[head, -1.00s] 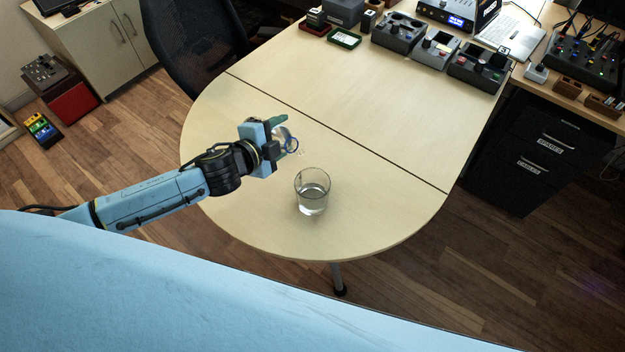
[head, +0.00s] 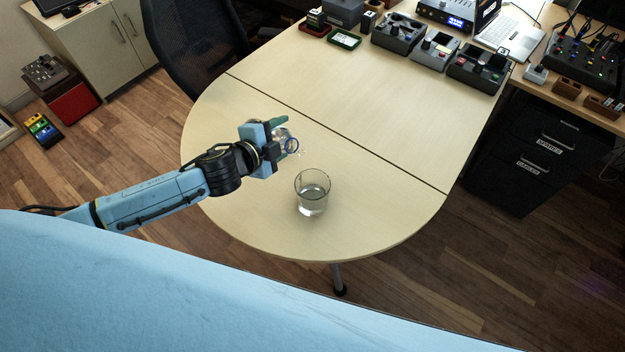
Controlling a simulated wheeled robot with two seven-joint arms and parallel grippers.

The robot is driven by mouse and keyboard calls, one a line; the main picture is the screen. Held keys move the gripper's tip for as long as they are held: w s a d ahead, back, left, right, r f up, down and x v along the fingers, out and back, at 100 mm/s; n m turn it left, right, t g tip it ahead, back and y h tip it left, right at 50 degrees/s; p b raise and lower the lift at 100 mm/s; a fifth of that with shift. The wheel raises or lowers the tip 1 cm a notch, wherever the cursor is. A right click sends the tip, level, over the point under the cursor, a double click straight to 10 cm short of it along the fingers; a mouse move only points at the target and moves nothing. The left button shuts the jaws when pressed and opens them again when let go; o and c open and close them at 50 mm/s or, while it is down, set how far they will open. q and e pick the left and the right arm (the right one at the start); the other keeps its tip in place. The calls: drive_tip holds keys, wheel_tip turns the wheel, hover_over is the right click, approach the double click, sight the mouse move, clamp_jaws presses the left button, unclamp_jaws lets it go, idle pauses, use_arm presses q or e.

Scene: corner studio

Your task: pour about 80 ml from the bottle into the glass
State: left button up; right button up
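The clear glass (head: 312,193) stands upright on the light wooden table (head: 390,215), with some clear liquid in its lower part. My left gripper (head: 277,147) is above the table, up and left of the glass in the head view. It is shut on the clear bottle (head: 283,133), which is mostly hidden by the fingers. The bottle's round mouth with a blue ring faces right. Small bright specks show just below the mouth, perhaps drops; I cannot tell for sure. The bottle and glass appear apart. My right gripper is not in view.
Several grey control boxes (head: 398,32) and a green-framed item (head: 344,39) stand along the table's far edge, near a laptop (head: 508,37). A black chair (head: 200,45) is at the far left edge. The table around the glass is clear.

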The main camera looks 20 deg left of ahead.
sight(285, 130)
use_arm(q)
drive_tip(key=shift+s+d+r+n+g+h+p, duration=0.15)
drive_tip(key=shift+d+r+n+g+h+p, duration=0.3)
drive_tip(key=shift+p, duration=0.85)
drive_tip(key=shift+s+d+r+n+h+p, duration=0.15)
drive_tip(key=shift+r+n+p, duration=0.45)
drive_tip(key=shift+p, duration=0.75)
drive_tip(key=shift+s+d+r+n+g+h+p, duration=0.25)
drive_tip(key=shift+r+n+h+p, duration=0.3)
drive_tip(key=shift+p, duration=0.75)
drive_tip(key=shift+w+r+n+p, duration=0.15)
drive_tip(key=shift+r+n+p, duration=0.2)
drive_tip(key=shift+p, duration=0.35)
drive_tip(key=shift+a+f+n+g+h, duration=0.1)
drive_tip(key=shift+f+n+g+h, duration=0.15)
drive_tip(key=shift+g+h, duration=0.2)
drive_tip(key=shift+f+n+h+b, duration=0.3)
drive_tip(key=shift+f+n+b, duration=0.1)
drive_tip(key=shift+f+b, duration=0.25)
drive_tip(key=shift+r, duration=0.15)
drive_tip(key=shift+n+g+h, duration=0.4)
drive_tip(key=shift+n+g, duration=0.05)
drive_tip(key=shift+n, duration=0.15)
drive_tip(key=shift+f+n+h+b, duration=0.4)
drive_tip(key=shift+f+b, duration=0.2)
drive_tip(key=shift+b, duration=0.4)
drive_tip(key=shift+d+f+h+b, duration=0.2)
drive_tip(key=shift+d+h+b, duration=0.1)
drive_tip(key=shift+b, duration=0.15)
drive_tip(key=shift+s, duration=0.2)
